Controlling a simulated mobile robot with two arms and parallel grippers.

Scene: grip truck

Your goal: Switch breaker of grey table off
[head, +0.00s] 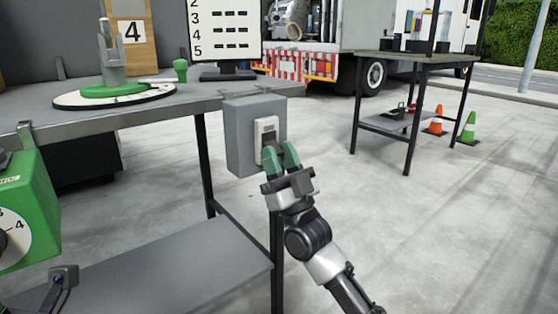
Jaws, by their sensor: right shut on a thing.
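The breaker is a grey box (240,142) fixed to the right end of the grey table (150,118). Its light switch plate (265,125) is on the face towards the right. My right gripper (280,158) has its green fingertips at the lower part of the switch plate, shut on the breaker's switch. The fingers hide much of the switch, so I cannot tell its position. My left gripper does not show clearly.
On the grey table stand a round white-and-green base (115,97), a green knob (180,68) and a display (226,30). A green device (22,215) is at the left. A second table (400,62), cones (468,130) and a truck (330,35) stand behind. The floor at right is clear.

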